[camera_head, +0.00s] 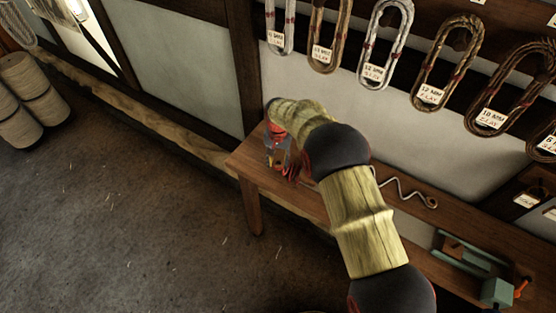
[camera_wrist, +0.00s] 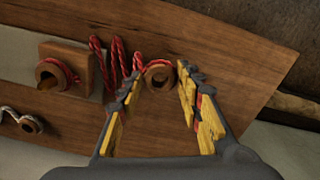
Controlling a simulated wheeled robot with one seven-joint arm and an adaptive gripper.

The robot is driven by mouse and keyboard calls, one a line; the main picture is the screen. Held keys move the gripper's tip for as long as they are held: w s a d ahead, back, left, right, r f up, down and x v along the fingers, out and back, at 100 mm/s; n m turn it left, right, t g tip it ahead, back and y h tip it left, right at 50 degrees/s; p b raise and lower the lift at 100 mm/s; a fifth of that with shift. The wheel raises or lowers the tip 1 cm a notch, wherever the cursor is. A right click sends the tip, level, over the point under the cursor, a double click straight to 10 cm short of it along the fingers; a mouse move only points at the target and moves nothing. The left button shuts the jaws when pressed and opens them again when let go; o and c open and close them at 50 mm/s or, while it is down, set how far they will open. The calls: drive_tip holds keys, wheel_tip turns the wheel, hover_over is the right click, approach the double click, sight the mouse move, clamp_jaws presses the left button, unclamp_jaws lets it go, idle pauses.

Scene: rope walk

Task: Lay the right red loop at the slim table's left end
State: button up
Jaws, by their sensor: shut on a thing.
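The slim wooden table (camera_head: 245,165) runs along the wall, with its left end bare near my gripper. My gripper (camera_head: 281,165) points down over that end. In the wrist view its fingers (camera_wrist: 160,80) are closed in on a red loop around a brown wooden ring (camera_wrist: 158,73), between the fingertips. Red rope (camera_wrist: 115,60) zigzags from it to another red loop (camera_wrist: 72,72) around a brown ring beside a wooden block (camera_wrist: 85,68). Whether the held loop touches the tabletop, I cannot tell. My arm hides part of the table in the head view.
A green vice (camera_head: 470,260) stands farther right. Several labelled rope loops (camera_head: 435,75) hang on the wall. Floor (camera_head: 120,210) is clear in front.

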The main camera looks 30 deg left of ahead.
drive_tip(key=shift+f+b, duration=0.4)
drive_tip(key=shift+f, duration=0.45)
drive_tip(key=o, duration=0.9)
wheel_tip(320, 180, up, 12)
idle(0.5)
